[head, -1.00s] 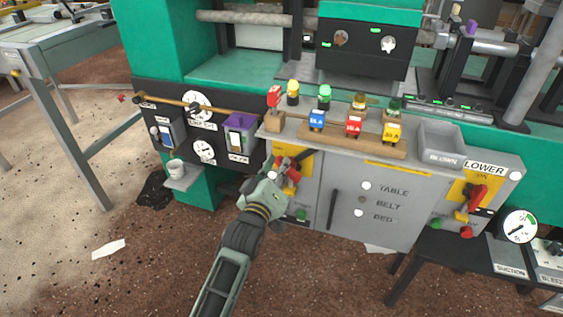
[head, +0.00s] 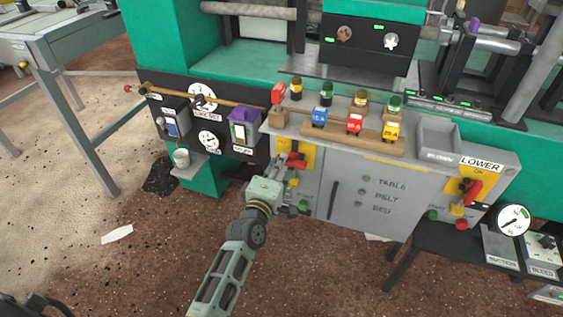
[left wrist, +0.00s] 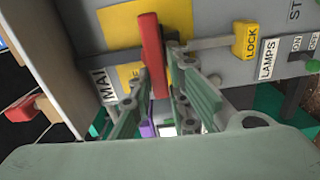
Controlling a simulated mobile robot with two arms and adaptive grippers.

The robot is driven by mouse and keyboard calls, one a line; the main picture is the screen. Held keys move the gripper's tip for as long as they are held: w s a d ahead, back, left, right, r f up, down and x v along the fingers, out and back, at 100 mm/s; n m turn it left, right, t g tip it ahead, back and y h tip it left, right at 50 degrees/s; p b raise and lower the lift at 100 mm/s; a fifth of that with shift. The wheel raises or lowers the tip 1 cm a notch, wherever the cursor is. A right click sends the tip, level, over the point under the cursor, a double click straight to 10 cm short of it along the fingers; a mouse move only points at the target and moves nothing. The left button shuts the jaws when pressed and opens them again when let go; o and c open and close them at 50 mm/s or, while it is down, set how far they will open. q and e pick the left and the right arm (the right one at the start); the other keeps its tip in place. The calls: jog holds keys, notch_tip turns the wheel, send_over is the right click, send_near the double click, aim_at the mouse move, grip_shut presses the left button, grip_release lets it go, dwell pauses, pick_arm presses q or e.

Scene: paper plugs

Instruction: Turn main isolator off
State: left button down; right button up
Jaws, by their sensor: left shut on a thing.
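The main isolator is a red handle (head: 297,164) on a yellow plate (head: 310,157) at the left end of the grey control panel. In the head view the handle lies roughly level, partly hidden by my gripper. In the left wrist view the red handle (left wrist: 151,50) stands over the yellow plate (left wrist: 120,24), beside a partly covered label reading "MAI". My left gripper (head: 287,172) is at the handle and shut on it; its fingers (left wrist: 160,92) show on either side of the handle's lower part. My right gripper is not in view.
A second red handle (head: 471,189) sits on the panel's right side under the "LOWER" label. A yellow LOCK tag (left wrist: 246,40) is close to my fingers. A cup (head: 181,157) stands at left.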

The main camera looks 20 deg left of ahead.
pick_arm(q)
jog(key=shift+r+n, duration=0.2)
jog(key=shift+n, duration=0.2)
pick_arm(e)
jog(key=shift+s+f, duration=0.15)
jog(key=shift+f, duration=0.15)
pick_arm(q)
jog(key=c, duration=1.9)
grip_release()
jog(key=shift+o, duration=0.9)
jog(key=shift+f, duration=0.1)
jog(key=s, duration=1.2)
jog(key=shift+a, duration=0.15)
